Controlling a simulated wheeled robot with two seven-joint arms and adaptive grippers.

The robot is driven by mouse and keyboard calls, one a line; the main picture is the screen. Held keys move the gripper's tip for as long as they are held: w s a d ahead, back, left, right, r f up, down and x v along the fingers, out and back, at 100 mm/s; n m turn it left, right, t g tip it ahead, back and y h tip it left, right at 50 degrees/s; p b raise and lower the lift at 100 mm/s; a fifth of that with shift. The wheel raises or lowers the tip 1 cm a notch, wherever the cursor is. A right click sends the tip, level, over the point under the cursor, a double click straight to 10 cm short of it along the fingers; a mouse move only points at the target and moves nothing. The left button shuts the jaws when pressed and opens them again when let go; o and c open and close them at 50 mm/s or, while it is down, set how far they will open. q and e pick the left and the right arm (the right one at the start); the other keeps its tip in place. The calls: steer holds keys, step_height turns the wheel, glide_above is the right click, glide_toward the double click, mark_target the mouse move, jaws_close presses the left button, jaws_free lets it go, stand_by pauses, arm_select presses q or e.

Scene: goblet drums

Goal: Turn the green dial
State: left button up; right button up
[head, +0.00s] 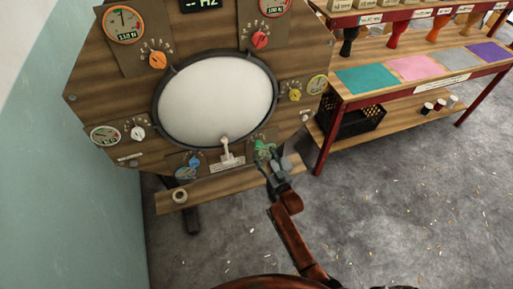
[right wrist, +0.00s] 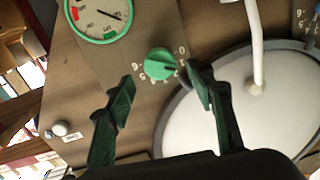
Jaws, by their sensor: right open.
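The green dial (right wrist: 160,64) is a round knob on the wooden panel, with numbers printed around it. In the right wrist view it sits beyond and between the two dark green fingers of my right gripper (right wrist: 160,88), which is open. No finger clearly touches it. In the head view my right gripper (head: 265,152) is at the panel's lower right and covers most of the dial. A green-rimmed gauge (right wrist: 97,15) is beside the dial in the right wrist view. My left gripper is not in view.
The panel also carries a large white drum head (head: 218,100), an orange dial (head: 158,60), a red dial (head: 260,40), a yellow dial (head: 295,95) and a blue dial (head: 195,162). A white lever (head: 226,146) stands close left of my gripper. A red-framed shelf (head: 400,92) is at right.

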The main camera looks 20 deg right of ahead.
mark_target(260, 146)
steer(key=w, duration=0.2)
steer(key=w+b, duration=0.1)
steer(key=w, duration=0.1)
steer(key=shift+a+f, duration=0.15)
steer(key=shift+a, duration=0.1)
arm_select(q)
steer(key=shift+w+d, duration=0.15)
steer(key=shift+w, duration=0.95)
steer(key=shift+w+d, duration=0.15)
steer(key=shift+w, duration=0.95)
arm_select(e)
steer(key=shift+w, duration=0.6)
steer(key=shift+c, duration=0.3)
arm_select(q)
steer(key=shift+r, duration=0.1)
arm_select(e)
steer(key=c, duration=1.1)
